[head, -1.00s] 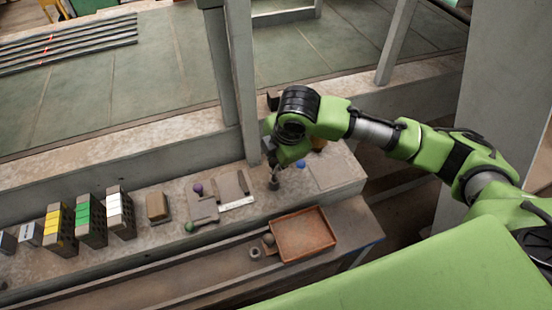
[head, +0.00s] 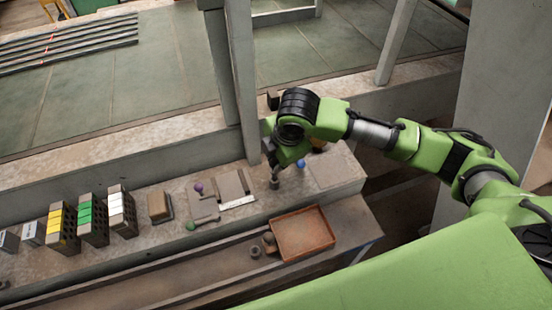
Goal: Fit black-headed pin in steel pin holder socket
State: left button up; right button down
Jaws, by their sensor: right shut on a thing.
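My right gripper (head: 275,168) hangs nose-down over the right part of the stone ledge, below the green wrist. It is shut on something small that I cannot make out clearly. A small dark grey cylinder (head: 275,183), which looks like the steel pin holder, stands on the ledge directly under the fingertips. I cannot tell whether the pin is inside the socket or above it. The black pin head is hidden by the gripper or too small to see. My left gripper is not in view.
A blue ball-headed piece (head: 301,164) is close to the right of the gripper. Purple (head: 198,188) and green (head: 190,226) ones lie left, near grey plates (head: 231,186). A rusty tray (head: 304,235) stands in front. Hollow bricks (head: 92,222) line the left. A post (head: 243,90) rises just behind the gripper.

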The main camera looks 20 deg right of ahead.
jog(key=shift+f+b, duration=0.55)
jog(key=shift+f, duration=1.3)
jog(key=c, duration=1.8)
grip_release()
jog(key=v, duration=1.2)
